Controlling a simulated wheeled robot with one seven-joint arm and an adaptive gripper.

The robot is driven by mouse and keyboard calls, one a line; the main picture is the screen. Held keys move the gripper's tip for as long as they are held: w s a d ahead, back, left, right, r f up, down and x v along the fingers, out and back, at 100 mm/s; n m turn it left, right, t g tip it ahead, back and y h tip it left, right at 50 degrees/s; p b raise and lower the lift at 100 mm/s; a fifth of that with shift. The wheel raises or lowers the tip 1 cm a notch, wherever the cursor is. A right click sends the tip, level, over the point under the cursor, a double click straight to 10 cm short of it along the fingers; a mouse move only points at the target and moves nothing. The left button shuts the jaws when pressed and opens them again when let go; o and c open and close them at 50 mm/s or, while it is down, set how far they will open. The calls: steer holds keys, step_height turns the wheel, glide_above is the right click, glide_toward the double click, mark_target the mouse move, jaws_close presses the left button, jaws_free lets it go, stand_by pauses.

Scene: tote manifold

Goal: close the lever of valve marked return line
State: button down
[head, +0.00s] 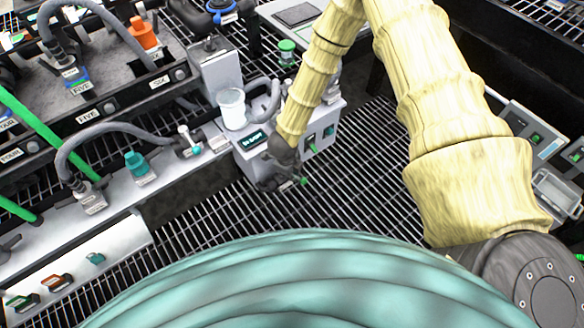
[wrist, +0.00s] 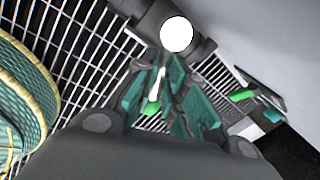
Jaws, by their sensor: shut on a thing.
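My gripper (head: 284,172) reaches down at the front of a pale valve box (head: 245,150) in the head view. In the wrist view its teal fingers (wrist: 166,88) are closed around a white lever with a green tip (wrist: 153,107). The same lever's green tip shows beside the gripper in the head view (head: 304,181). The lever joins a dark pipe-like body with a white round end (wrist: 177,33). A second lever with a green grip (wrist: 242,95) stands to the right, apart from the fingers. I cannot read any return line marking; the gripper hides part of the front.
A white cup (head: 231,108) stands on the box. A grey hose (head: 110,127) and teal knob (head: 137,163) are on the manifold at left. Open grating (head: 350,195) lies right of the gripper. A small tray (head: 556,190) is at far right.

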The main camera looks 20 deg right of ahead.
steer(key=shift+s+a+m+p, duration=0.15)
steer(key=shift+a+m+p, duration=0.15)
steer(key=shift+m, duration=0.5)
steer(key=c, duration=1.5)
jaws_free()
steer(key=r, duration=0.4)
steer(key=a+r, duration=0.1)
steer(key=r, duration=0.3)
steer(key=s+a+r, duration=0.1)
steer(key=r, duration=0.2)
steer(key=shift+s+r, duration=0.1)
steer(key=shift+r, duration=0.3)
